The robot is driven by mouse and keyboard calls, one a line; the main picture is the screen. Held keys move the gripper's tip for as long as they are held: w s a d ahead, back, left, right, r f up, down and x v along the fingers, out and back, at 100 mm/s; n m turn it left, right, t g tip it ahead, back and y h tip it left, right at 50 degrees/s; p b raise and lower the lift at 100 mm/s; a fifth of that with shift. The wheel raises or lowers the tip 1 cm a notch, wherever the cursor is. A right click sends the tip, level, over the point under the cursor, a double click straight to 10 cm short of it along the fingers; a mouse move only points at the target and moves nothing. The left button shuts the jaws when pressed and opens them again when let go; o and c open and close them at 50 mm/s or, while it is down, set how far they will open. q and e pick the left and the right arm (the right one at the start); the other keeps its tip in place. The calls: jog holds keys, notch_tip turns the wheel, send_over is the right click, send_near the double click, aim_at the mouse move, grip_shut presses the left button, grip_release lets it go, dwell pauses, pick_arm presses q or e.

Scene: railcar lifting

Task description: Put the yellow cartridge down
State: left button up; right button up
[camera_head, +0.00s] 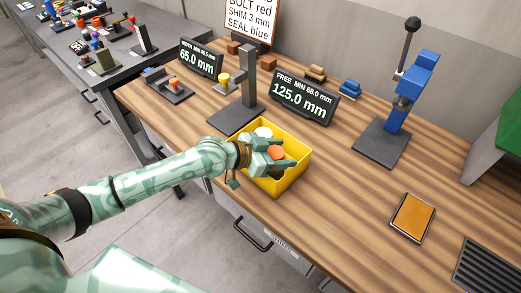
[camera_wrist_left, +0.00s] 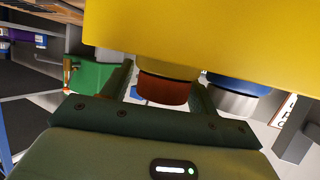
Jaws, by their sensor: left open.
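The yellow cartridge (camera_wrist_left: 168,68) shows in the left wrist view as a yellow cylinder with an orange-brown cap (camera_wrist_left: 165,90). In the head view only its orange cap (camera_head: 276,152) shows, inside the yellow bin (camera_head: 285,186). My left gripper (camera_head: 284,153) is at the bin, its open fingers on either side of the cartridge's cap. I cannot tell whether either finger touches it. The bin's wall hides most of the cartridge in the left wrist view. A second cartridge, blue with a silver cap (camera_wrist_left: 238,100), stands beside it. My right gripper is not in view.
Behind the bin stand a grey post stand (camera_head: 248,85) and a display (camera_head: 303,96) reading 125.0 mm. A blue press (camera_head: 410,95) stands to the right, and an orange pad (camera_head: 411,217) lies nearer. The wood between bin and pad is clear.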

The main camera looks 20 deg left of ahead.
pick_arm(q)
jog(key=p+v, duration=0.1)
jog(key=v, duration=1.1)
jog(key=shift+d, duration=0.15)
jog(key=s+d+f+m+y, duration=0.1)
jog(key=s+d+f+m, duration=0.15)
jog(key=s+d, duration=0.2)
jog(key=s+a+f+n+g+y, duration=0.2)
jog(key=s+a+f+n+y, duration=0.15)
jog(key=s+a+y, duration=0.85)
jog(key=s+d+f+n+g+h+b, duration=0.1)
jog(key=s+d+f+g, duration=0.1)
jog(key=f, duration=1.2)
jog(key=s+d+f+g+h+b, duration=0.1)
jog(key=s+f+g, duration=0.1)
jog(key=f, duration=1.3)
jog(key=s+f+n+g+h+b, duration=0.1)
jog(key=s+f+n+g, duration=0.1)
jog(key=s+f, duration=1.2)
jog(key=s, duration=0.3)
jog(key=shift+s+f+n+h, duration=0.3)
jog(key=shift+s+f+n, duration=0.05)
jog(key=shift+f+n, duration=0.05)
